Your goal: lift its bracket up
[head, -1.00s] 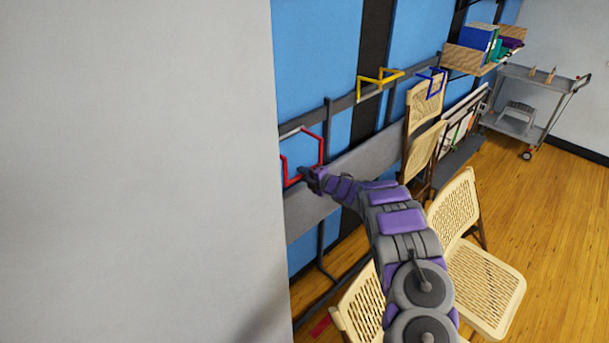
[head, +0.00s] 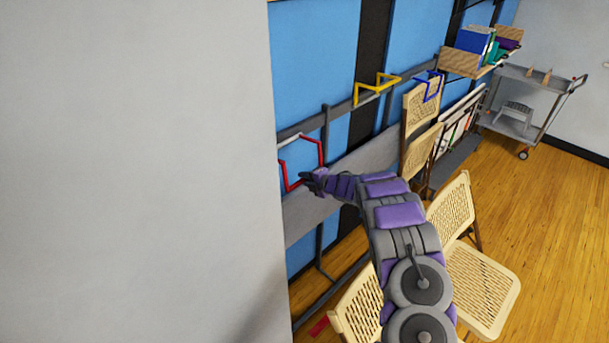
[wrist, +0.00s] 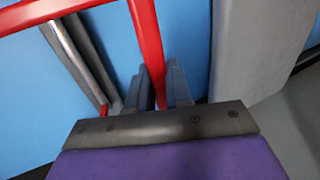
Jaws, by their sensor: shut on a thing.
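A red bracket (head: 322,152) hangs on the dark wall rail (head: 345,105) at the left, its lower part hanging below the rail. My gripper (head: 307,180) is at the bracket's lower end in the head view. In the wrist view the red bar (wrist: 148,45) runs down between the two grey fingers of my gripper (wrist: 163,88), and they are shut on it. A yellow bracket (head: 376,86) and a blue bracket (head: 429,84) are farther along the rail to the right.
A grey wall (head: 140,170) fills the left side. A shelf with books (head: 470,62) and a grey cart (head: 525,100) are at the back right. Open wooden floor lies at the right.

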